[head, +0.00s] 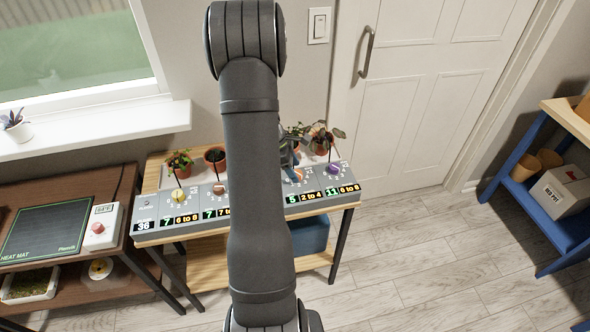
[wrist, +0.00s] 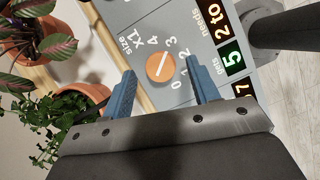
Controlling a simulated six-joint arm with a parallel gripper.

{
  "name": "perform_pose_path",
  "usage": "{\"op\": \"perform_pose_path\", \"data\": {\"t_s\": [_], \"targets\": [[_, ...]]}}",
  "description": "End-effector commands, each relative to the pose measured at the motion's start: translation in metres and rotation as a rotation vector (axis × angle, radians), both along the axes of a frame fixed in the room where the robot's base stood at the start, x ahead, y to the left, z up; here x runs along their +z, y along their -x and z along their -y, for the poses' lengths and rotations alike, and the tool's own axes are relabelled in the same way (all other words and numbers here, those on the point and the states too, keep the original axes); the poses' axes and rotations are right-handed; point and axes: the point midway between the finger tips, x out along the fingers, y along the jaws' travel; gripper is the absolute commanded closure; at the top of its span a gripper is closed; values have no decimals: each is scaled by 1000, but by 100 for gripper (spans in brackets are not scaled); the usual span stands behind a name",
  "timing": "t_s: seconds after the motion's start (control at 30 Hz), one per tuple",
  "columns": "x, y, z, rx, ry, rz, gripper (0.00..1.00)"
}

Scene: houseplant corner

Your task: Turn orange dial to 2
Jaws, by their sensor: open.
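The orange dial (wrist: 160,67) is a round knob with a white line, on the grey panel (wrist: 208,58) in the wrist view. Numbers 0 to 4 curve around it; one end of the line points about at the 3. My gripper (wrist: 157,65) is open, its blue fingertips on either side of the dial. In the head view the orange dial (head: 297,175) shows just right of my arm, above a display reading 5 and 2 to 4. My gripper is mostly hidden there behind my arm.
Potted plants stand behind; in the wrist view a terracotta pot (wrist: 92,92) is close to the left finger. A heat mat (head: 45,233) lies at left.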

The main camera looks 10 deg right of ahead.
Motion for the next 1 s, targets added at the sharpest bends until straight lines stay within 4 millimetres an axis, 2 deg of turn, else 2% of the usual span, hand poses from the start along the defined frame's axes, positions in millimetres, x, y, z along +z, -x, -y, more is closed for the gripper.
{"op": "perform_pose_path", "data": {"t_s": [0.13,0.43,0.47,0.67,1.0], "targets": [[-10,1,4,0,0,0,45],[-12,1,5,-1,0,0,45],[-12,1,5,-1,0,0,49],[-12,1,5,-1,0,1,88],[-12,1,5,-45,-1,2,89]]}}
